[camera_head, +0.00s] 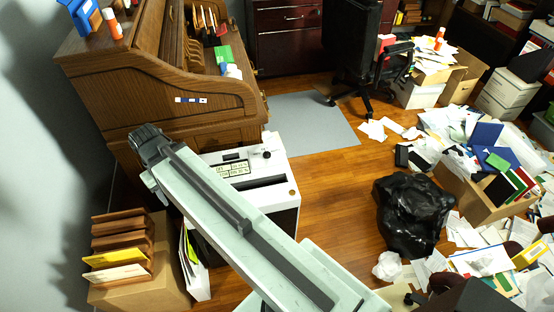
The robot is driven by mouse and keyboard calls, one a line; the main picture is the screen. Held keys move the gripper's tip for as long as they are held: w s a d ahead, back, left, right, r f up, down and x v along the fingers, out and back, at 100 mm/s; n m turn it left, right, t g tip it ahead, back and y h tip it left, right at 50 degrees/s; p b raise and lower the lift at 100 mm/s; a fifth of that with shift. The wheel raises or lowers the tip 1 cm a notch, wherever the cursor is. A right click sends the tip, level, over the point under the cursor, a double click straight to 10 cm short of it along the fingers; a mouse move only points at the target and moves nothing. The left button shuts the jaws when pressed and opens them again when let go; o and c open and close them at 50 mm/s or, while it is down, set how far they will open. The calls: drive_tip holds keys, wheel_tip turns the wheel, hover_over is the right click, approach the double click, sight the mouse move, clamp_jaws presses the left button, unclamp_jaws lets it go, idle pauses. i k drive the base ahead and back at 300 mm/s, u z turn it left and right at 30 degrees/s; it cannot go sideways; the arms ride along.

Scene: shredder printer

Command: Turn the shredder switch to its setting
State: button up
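The shredder (283,200) is a white box with a dark body beside the wooden desk, partly covered by my arm. Its top has a long dark slot, a panel of small labels or buttons, and a small yellowish round spot near the right corner. A small dark knob (266,154) stands at the back of the top; it looks like the switch, but its setting is too small to read. My arm crosses in front of the shredder from lower right to upper left. It ends in a dark joint left of the shredder. I cannot make out my gripper's fingers.
A roll-top desk (140,62) stands behind the shredder. A cardboard box with a wooden file rack (122,240) stands at the left. A black bag (412,212) and scattered papers lie at the right. Wooden floor (335,190) is clear between shredder and bag.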

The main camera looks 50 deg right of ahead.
sight(267, 155)
drive_tip(key=z, duration=2.15)
drive_tip(key=k, duration=0.75)
drive_tip(key=u, duration=0.75)
drive_tip(key=i, duration=1)
